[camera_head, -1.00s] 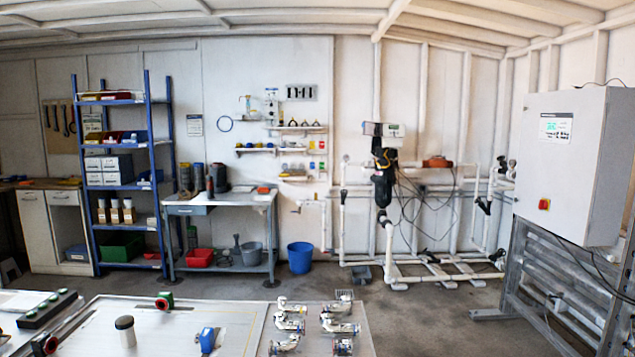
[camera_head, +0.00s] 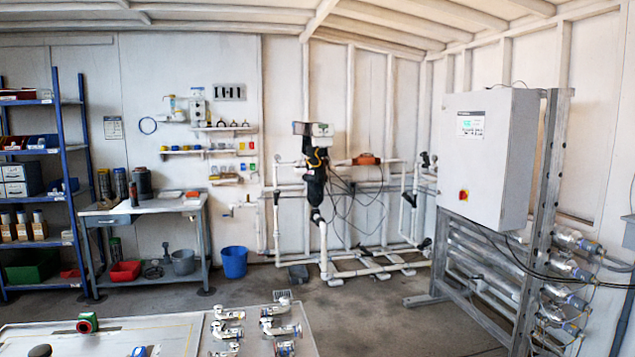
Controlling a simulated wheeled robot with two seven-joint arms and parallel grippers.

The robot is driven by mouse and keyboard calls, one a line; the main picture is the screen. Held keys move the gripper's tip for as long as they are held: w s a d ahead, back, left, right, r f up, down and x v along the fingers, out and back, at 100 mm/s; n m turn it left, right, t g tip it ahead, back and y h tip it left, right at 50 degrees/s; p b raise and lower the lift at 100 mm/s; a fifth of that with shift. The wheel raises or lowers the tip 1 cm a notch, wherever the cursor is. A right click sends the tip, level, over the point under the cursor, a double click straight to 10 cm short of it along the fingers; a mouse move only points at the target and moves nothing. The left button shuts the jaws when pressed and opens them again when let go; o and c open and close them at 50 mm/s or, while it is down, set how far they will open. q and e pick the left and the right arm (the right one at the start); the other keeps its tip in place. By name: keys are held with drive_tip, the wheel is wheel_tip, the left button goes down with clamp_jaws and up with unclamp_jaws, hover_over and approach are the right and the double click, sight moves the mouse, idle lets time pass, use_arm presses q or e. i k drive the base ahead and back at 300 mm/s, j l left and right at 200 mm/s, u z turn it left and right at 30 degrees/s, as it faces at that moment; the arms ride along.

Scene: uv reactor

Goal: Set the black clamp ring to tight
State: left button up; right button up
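I cannot pick out the black clamp ring for certain at this distance. Several silver cylinders (camera_head: 572,268) with cables at their ends lie stacked on a metal frame (camera_head: 540,190) at the right. A black fitting (camera_head: 314,188) sits on the white pipework (camera_head: 323,245) by the back wall, below a grey-and-white head unit (camera_head: 312,129). Neither of my grippers shows in the head view.
A grey control cabinet (camera_head: 489,155) hangs on the metal frame. A table (camera_head: 180,335) with several metal pipe fittings (camera_head: 281,326) is at the bottom left. A blue bucket (camera_head: 234,262) stands by the workbench (camera_head: 105,215). Floor (camera_head: 370,310) between table and frame is clear.

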sight(311, 179)
drive_tip(key=i+l+z, duration=0.55)
drive_tip(key=l+z, duration=0.2)
drive_tip(key=i+l+z, duration=0.15)
drive_tip(key=i+z, duration=0.2)
drive_tip(key=i+l, duration=0.15)
drive_tip(key=i, duration=0.25)
drive_tip(key=i+l+z, duration=0.1)
drive_tip(key=i, duration=0.35)
drive_tip(key=i+j+u, duration=0.1)
drive_tip(key=i+u, duration=0.95)
drive_tip(key=u, duration=0.2)
drive_tip(key=i+l+u, duration=0.1)
drive_tip(key=i+u, duration=0.3)
drive_tip(key=i, duration=1.6)
drive_tip(key=i+j+z, duration=0.1)
drive_tip(key=i, duration=2.1)
